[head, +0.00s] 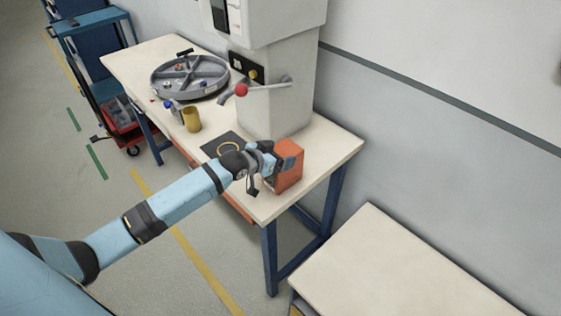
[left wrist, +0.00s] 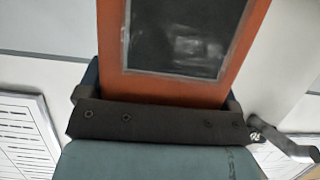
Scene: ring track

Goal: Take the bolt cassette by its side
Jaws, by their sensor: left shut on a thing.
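The bolt cassette (head: 290,173) is an orange box with a dark panel, near the right front corner of the workbench in the head view. It fills the upper middle of the left wrist view (left wrist: 178,91), where its dark window faces the camera. My left gripper (head: 284,160) is shut on the cassette, with a finger on either side of it in the left wrist view. I cannot tell whether the cassette touches the bench. My right gripper is not in view.
A grey press (head: 275,90) with a red-knobbed lever (head: 241,90) stands behind the cassette. A dark mat (head: 212,149) with a yellow ring, a yellow cup (head: 191,119) and a round divided tray (head: 190,76) are further left. A second table (head: 390,270) stands at lower right.

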